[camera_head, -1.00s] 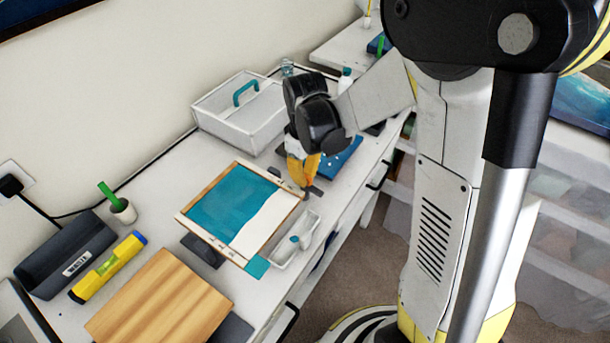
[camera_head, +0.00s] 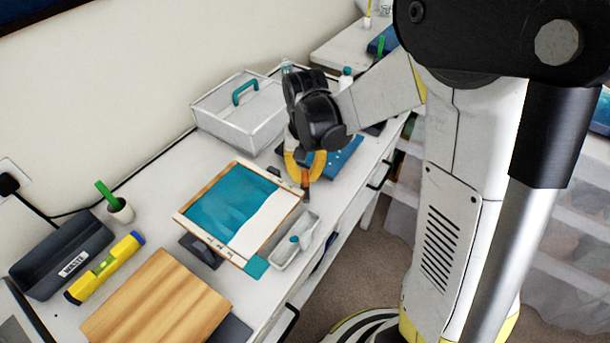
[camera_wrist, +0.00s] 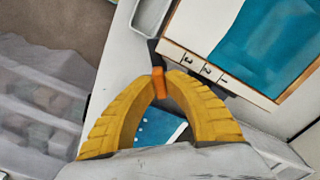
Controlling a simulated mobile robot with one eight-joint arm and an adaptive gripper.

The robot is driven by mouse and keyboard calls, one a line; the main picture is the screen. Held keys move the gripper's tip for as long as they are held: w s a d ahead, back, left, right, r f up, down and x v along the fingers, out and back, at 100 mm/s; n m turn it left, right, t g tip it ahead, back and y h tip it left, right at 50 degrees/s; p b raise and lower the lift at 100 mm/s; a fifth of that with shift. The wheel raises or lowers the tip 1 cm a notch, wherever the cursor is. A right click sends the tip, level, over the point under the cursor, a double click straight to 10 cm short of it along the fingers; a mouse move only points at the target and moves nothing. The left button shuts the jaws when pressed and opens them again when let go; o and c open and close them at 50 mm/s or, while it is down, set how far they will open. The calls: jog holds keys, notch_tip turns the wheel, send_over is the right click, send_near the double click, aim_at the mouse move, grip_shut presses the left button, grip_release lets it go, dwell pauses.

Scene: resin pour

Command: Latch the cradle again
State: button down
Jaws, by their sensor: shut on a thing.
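The wood-edged panel (camera_head: 225,208), part teal and part white, lies on the bench on dark supports that I take for the cradle (camera_head: 200,250). Its numbered edge (camera_wrist: 205,70) shows at the upper right of the wrist view. My gripper (camera_head: 304,168), with yellow fingers (camera_wrist: 160,86), is at the panel's far right corner. It is shut on an orange handle (camera_wrist: 159,82), which also shows in the head view (camera_head: 306,178) standing roughly upright. A dark piece (camera_wrist: 153,52) joins the handle's end beside the panel. Whether the latch is engaged cannot be told.
A small white tray (camera_head: 311,222) lies close to the panel's right edge. A blue perforated mat (camera_head: 345,158) lies behind my gripper, and a white caddy (camera_head: 235,125) stands behind. A wooden board (camera_head: 155,305), yellow level (camera_head: 105,268) and waste bin (camera_head: 55,255) are at left.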

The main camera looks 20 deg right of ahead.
aim_at(305, 175)
jog(key=m, duration=0.3)
jog(key=shift+m, duration=2.2)
jog(key=c, duration=1.7)
grip_release()
notch_tip(305, 175, up, 12)
